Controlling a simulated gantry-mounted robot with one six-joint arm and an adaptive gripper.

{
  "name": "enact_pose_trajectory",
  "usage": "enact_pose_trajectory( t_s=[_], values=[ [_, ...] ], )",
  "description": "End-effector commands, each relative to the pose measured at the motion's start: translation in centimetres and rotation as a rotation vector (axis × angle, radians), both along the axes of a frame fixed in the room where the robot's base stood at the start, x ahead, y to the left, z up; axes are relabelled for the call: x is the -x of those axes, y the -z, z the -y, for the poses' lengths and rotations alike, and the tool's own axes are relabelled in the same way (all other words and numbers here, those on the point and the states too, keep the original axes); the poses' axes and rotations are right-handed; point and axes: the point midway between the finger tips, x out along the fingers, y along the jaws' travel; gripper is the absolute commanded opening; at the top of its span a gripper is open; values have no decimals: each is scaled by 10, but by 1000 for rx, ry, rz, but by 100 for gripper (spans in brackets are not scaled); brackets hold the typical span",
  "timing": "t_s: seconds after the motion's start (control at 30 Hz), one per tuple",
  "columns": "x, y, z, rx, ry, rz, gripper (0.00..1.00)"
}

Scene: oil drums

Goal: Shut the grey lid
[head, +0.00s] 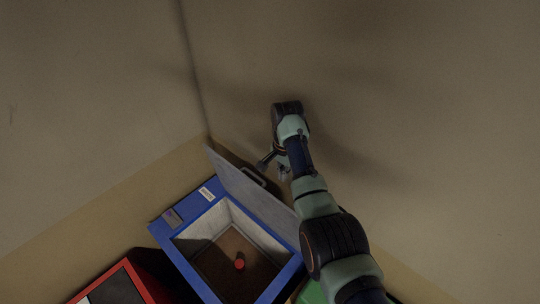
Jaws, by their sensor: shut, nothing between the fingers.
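The grey lid (237,189) stands raised on the far right side of the blue box (186,229), with a dark handle (253,176) on its outer face. The box is open and its inside shows. My gripper (273,167) is shut and empty. It appears just beyond the lid, on the handle side, near the handle. I cannot tell whether it touches the lid. The fingertips are small and dark in this view.
A small red object (240,264) lies inside the blue box. A red box (146,281) is at the lower left, and part of a green one (312,293) shows at the lower right. Bare walls (90,100) rise behind the boxes.

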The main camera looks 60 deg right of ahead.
Motion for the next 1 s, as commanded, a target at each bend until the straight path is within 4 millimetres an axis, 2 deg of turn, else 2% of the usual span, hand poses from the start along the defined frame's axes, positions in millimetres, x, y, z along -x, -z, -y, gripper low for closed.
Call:
enact_pose_trajectory(
  t_s=[0.27, 0.6, 1.0],
  values=[
    [-1, 20, -1, 0, -5, -1, 0],
    [-1, 76, -1, 2, -7, 2, 0],
    [-2, 119, -1, 3, -7, 2, 0]
  ],
)
